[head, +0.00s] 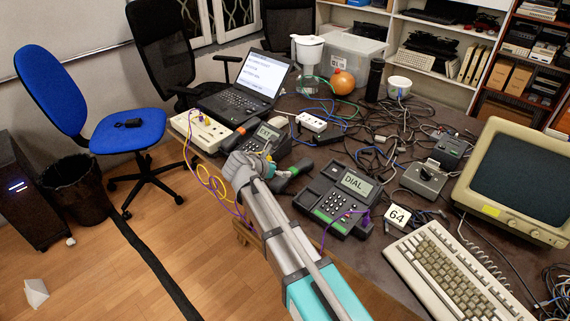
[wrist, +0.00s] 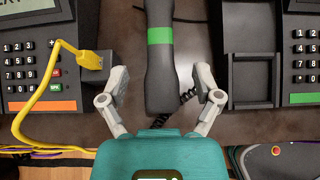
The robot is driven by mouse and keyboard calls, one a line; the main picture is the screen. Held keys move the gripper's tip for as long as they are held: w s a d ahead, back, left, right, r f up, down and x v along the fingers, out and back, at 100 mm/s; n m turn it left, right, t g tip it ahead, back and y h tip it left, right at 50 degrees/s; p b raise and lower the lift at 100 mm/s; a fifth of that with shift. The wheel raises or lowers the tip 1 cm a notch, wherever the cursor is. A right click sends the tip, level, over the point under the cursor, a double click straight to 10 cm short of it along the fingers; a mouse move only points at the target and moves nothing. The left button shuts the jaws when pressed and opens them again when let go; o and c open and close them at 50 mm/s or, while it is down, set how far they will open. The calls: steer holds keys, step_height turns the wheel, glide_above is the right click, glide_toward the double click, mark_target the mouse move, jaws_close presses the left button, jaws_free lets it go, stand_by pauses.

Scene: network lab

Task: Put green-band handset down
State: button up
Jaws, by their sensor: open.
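The green-band handset (wrist: 160,70) is dark grey with a bright green band, and lies lengthwise between two desk phones in the wrist view. In the head view its end (head: 296,172) shows beside my gripper (head: 254,168), which hides the rest. My gripper also shows in the wrist view (wrist: 161,82), open, with one finger on each side of the handset and gaps to both. The handset seems to rest on the table; its underside is hidden. The green-strip phone (head: 340,202) reads DIAL, and its cradle (wrist: 250,82) is empty.
The orange-strip phone (head: 270,139) stands left of the handset, with a yellow plug and cable (wrist: 45,85) on its side. A "64" card (head: 397,217), a beige keyboard (head: 455,275) and many loose cables crowd the right. The table's front edge is close below.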

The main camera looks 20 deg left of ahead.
steer(key=p+v, duration=0.2)
steer(key=v, duration=0.2)
steer(key=shift+s+a+r, duration=0.1)
steer(key=shift+s+r, duration=0.05)
steer(key=shift+r, duration=0.05)
stand_by(1.6)
